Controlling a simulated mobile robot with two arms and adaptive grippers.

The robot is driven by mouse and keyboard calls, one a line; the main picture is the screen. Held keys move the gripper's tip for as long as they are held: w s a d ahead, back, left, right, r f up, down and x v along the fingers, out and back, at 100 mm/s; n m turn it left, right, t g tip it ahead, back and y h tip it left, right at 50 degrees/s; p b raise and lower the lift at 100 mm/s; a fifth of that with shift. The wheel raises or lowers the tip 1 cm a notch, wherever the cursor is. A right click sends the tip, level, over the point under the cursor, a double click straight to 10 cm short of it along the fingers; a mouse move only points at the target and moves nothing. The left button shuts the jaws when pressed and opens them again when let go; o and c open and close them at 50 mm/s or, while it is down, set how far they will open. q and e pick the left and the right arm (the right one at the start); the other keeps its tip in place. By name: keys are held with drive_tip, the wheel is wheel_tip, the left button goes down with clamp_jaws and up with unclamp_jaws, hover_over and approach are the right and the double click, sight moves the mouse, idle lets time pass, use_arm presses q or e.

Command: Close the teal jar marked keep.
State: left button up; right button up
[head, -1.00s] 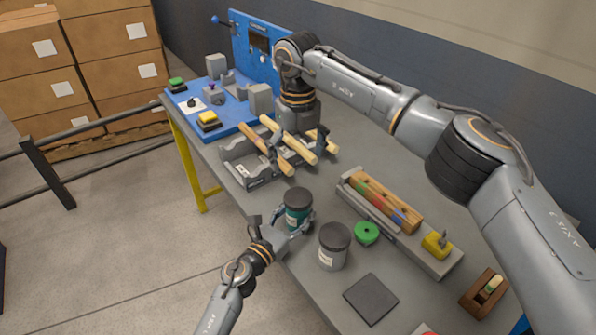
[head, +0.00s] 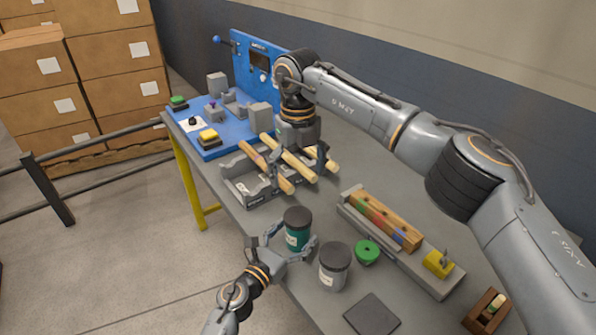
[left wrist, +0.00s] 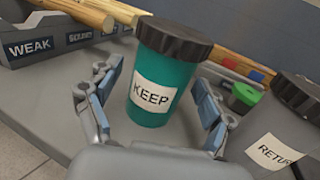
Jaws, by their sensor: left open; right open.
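The teal jar (head: 296,238) stands upright on the table near its front edge, with a dark ridged lid on its top. In the left wrist view the jar (left wrist: 158,92) shows a white label reading KEEP, and its lid (left wrist: 174,40) looks level on the rim; whether it is tight I cannot tell. My left gripper (head: 284,246) is open, its fingers on either side of the jar. In the left wrist view the fingers (left wrist: 155,108) stand apart from the jar, with gaps on both sides. My right gripper (head: 312,158) is over the rack of wooden spindles, largely hidden by its own wrist.
A grey jar (head: 333,268) labelled RETU…, cut off in the wrist view, stands close right of the teal jar. A green ring-like piece (head: 367,252) and a dark square pad (head: 371,314) lie nearby. The grey rack (head: 245,184) holds several spindles behind.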

use_arm(q)
drive_tip(key=v, duration=1.1)
drive_tip(key=shift+r, duration=0.1)
